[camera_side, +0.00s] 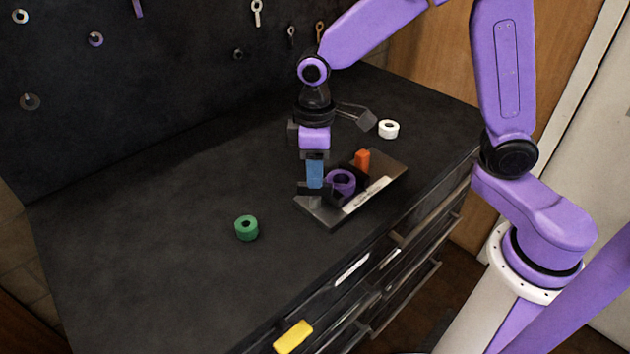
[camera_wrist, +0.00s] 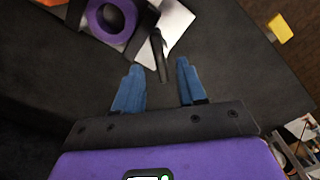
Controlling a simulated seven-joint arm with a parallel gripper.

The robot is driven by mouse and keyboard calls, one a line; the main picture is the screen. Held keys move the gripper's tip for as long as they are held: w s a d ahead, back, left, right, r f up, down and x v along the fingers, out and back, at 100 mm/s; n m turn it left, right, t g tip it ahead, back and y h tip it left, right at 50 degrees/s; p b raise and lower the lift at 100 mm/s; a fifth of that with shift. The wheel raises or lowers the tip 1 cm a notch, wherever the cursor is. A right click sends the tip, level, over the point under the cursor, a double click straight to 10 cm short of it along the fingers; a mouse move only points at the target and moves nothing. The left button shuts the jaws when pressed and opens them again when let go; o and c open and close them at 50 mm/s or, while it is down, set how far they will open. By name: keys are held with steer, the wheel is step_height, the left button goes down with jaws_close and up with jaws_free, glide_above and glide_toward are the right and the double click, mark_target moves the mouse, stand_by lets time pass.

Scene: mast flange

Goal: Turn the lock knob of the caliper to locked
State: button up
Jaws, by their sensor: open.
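A fixture on a grey metal plate (camera_side: 325,217) carries a purple ring (camera_side: 341,182), an orange block (camera_side: 362,160) and dark parts. I take this to be the caliper; which part is the lock knob I cannot tell for sure. In the wrist view the purple ring (camera_wrist: 112,18) is at the top left, and a thin black bar (camera_wrist: 157,45) points down toward the gap between my fingers. My gripper (camera_side: 315,184) is at the plate's left end, pointing down. Its blue fingers (camera_wrist: 158,70) are apart, with nothing clearly held. Contact with the bar cannot be told.
A green ring (camera_side: 246,228) lies on the dark bench left of the plate, and a white ring (camera_side: 389,129) behind it. A yellow block (camera_side: 293,337) is at the drawer front. A pegboard with hanging parts stands behind. The bench's left side is clear.

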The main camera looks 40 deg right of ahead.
mark_target(315, 195)
steer(key=shift+f, duration=2.05)
jaws_close()
